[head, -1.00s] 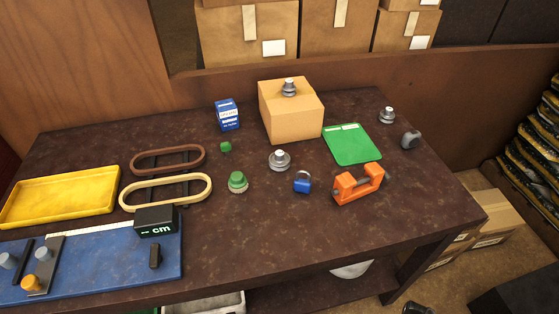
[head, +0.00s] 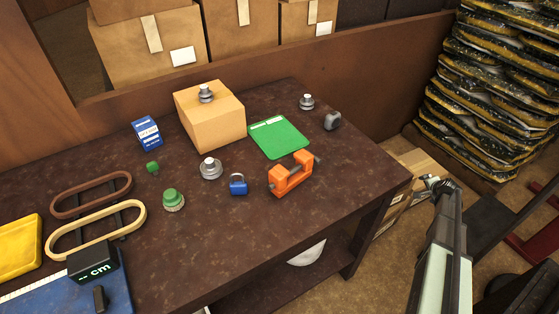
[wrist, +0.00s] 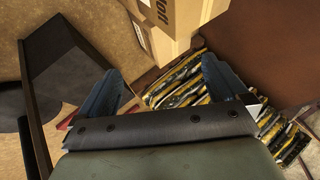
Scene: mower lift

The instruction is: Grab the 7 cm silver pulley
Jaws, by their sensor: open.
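Three silver stepped pulleys show in the head view. One pulley (head: 205,93) sits on top of a cardboard box, a second pulley (head: 210,168) stands on the dark table in front of the box, and a third pulley (head: 307,102) stands near the table's back right edge. I cannot tell from their looks which is 7 cm. My gripper (head: 444,187) is off the table's right side, away from all three. In the wrist view my gripper (wrist: 162,88) is open, its blue-grey fingers apart with nothing between them, and no pulley shows there.
The cardboard box (head: 222,127) stands at the table's back. Stacked sacks (head: 490,90) rise at the right. The table's front right is clear.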

